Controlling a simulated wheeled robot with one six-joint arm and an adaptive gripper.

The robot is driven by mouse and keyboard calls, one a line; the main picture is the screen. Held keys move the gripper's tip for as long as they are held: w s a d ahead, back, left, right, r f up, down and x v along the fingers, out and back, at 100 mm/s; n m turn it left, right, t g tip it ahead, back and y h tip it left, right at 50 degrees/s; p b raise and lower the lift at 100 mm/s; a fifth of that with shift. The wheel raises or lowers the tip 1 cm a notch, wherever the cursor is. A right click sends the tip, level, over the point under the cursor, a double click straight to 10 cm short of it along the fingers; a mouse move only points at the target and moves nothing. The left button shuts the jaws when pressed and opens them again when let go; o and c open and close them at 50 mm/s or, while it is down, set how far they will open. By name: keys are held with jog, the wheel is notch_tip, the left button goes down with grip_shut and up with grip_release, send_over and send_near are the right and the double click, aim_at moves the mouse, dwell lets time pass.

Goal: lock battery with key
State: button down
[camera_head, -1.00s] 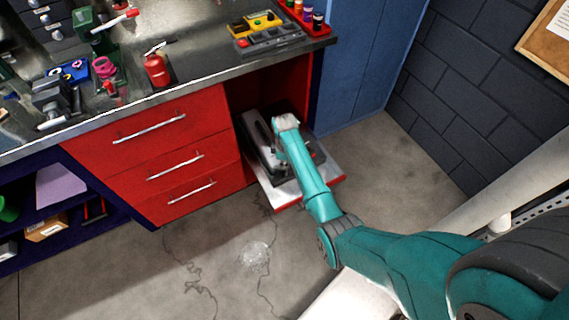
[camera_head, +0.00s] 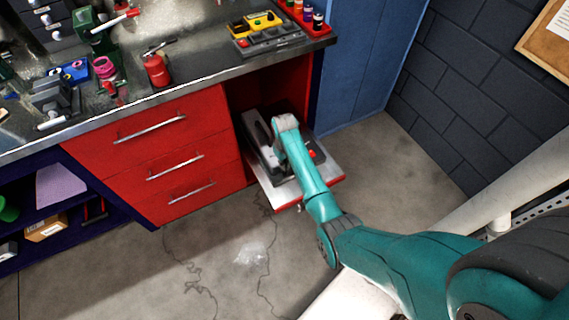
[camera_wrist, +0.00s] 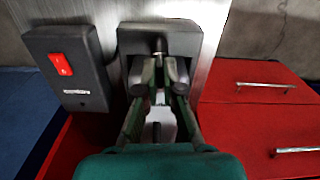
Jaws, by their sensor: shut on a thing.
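The battery (camera_head: 254,130) is a dark grey casing with a light top, lying on a pulled-out tray in the red bench's open bay. My arm's wrist covers part of it in the head view. In the wrist view the dark housing (camera_wrist: 135,38) is just beyond my gripper (camera_wrist: 161,75). The gripper's two fingers are close together, shut on a small item that I take to be the key (camera_wrist: 159,50). Only a thin metal bit of it shows between the fingertips. Whether it sits in a lock, and how it is turned, cannot be told.
A dark box with a red switch (camera_wrist: 61,64) stands left of the housing in the wrist view. The tray (camera_head: 320,176) juts out over clear floor. Red drawers (camera_head: 155,125) are to its left, a blue cabinet (camera_head: 355,60) to its right. The benchtop overhangs the bay.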

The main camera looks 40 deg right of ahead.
jog(key=shift+m, duration=0.7)
jog(key=c, duration=1.3)
grip_release()
notch_tip(320, 180, up, 12)
